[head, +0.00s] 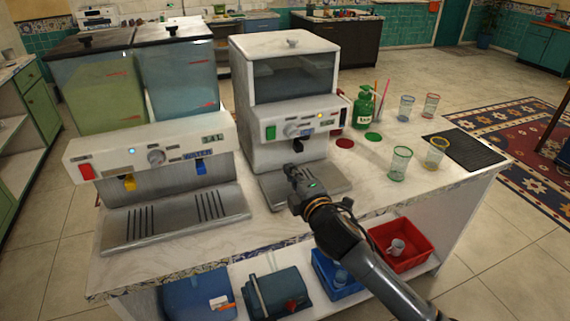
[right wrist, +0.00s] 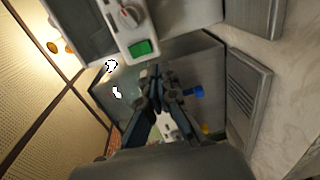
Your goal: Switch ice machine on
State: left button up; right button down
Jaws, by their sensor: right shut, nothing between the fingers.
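The ice machine (head: 258,92) is the white machine with a dark window at the middle of the counter in the head view. A green switch (head: 270,132) is at the left of its front panel, beside a dial (head: 292,130). My right gripper (head: 291,169) is shut and empty, in front of the machine and below the panel. In the right wrist view the green switch (right wrist: 140,47) shows just beyond the closed fingertips (right wrist: 157,70), apart from them as far as I can tell. My left gripper is not in view.
A two-tank drink dispenser (head: 150,150) stands close on the left; its blue tap (right wrist: 192,91) shows in the right wrist view. Glasses (head: 399,165) and a green bottle (head: 363,108) stand on the right of the counter (head: 300,215). A red bin (head: 415,262) is on the shelf below.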

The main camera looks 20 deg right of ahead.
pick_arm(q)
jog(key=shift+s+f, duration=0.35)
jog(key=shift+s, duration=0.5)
pick_arm(e)
jog(key=shift+s+f, duration=0.15)
jog(key=shift+s, duration=1.1)
jog(key=shift+f, duration=0.1)
